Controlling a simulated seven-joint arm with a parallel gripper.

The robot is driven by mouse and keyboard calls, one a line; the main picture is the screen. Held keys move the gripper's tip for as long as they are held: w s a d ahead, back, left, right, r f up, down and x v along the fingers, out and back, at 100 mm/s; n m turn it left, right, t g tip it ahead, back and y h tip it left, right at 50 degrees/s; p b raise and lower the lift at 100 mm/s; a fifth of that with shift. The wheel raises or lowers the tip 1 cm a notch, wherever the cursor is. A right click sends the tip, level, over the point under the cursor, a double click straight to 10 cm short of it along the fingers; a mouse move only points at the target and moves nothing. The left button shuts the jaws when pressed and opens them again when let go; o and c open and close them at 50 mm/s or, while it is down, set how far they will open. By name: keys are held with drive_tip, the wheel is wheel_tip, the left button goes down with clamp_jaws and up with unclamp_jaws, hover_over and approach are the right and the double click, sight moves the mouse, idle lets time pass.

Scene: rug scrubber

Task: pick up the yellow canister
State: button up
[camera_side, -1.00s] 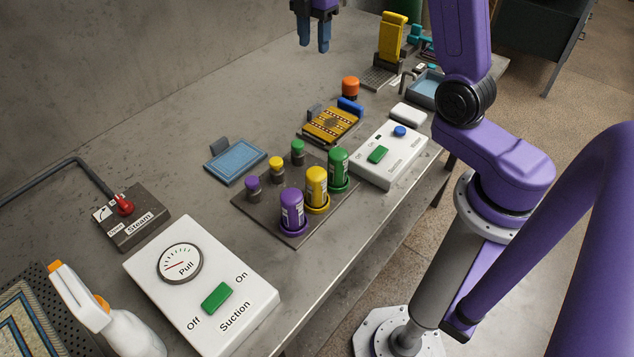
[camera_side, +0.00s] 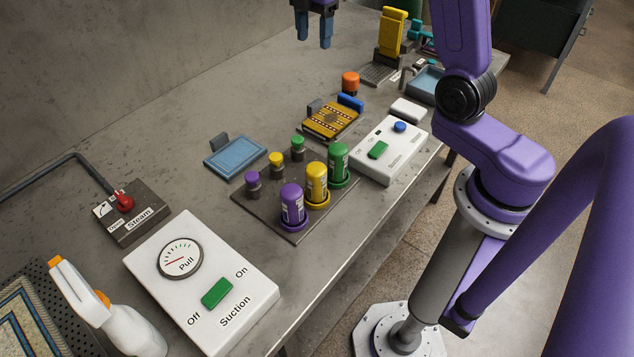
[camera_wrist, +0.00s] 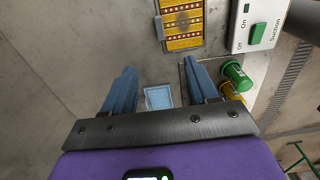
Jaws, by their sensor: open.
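The yellow canister (camera_side: 316,184) stands upright on a dark tray (camera_side: 245,205), between a purple canister (camera_side: 292,206) and a green canister (camera_side: 338,163). A small yellow-topped peg (camera_side: 276,164) stands behind it. In the wrist view the yellow canister (camera_wrist: 234,92) is at the right, next to the green canister (camera_wrist: 236,74), partly hidden by my gripper. My gripper (camera_side: 313,42) is open and empty, high above the table and well behind the canisters. In the wrist view its blue fingers (camera_wrist: 158,75) are spread apart.
A suction switch box (camera_side: 390,150) stands right of the tray and a larger one with a gauge (camera_side: 200,285) at the front. A blue pad (camera_side: 236,156) and a yellow slotted plate (camera_side: 330,121) lie nearby. The table's back left is clear.

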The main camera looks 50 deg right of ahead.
drive_tip(key=shift+o, duration=0.6)
drive_tip(key=shift+a, duration=0.1)
approach(318, 165)
wheel_tip(318, 165, down, 8)
drive_tip(key=shift+f, duration=0.1)
drive_tip(key=shift+a+f, duration=0.2)
drive_tip(key=shift+f, duration=1.45)
drive_tip(key=shift+a+f, duration=0.2)
drive_tip(key=shift+f, duration=1.45)
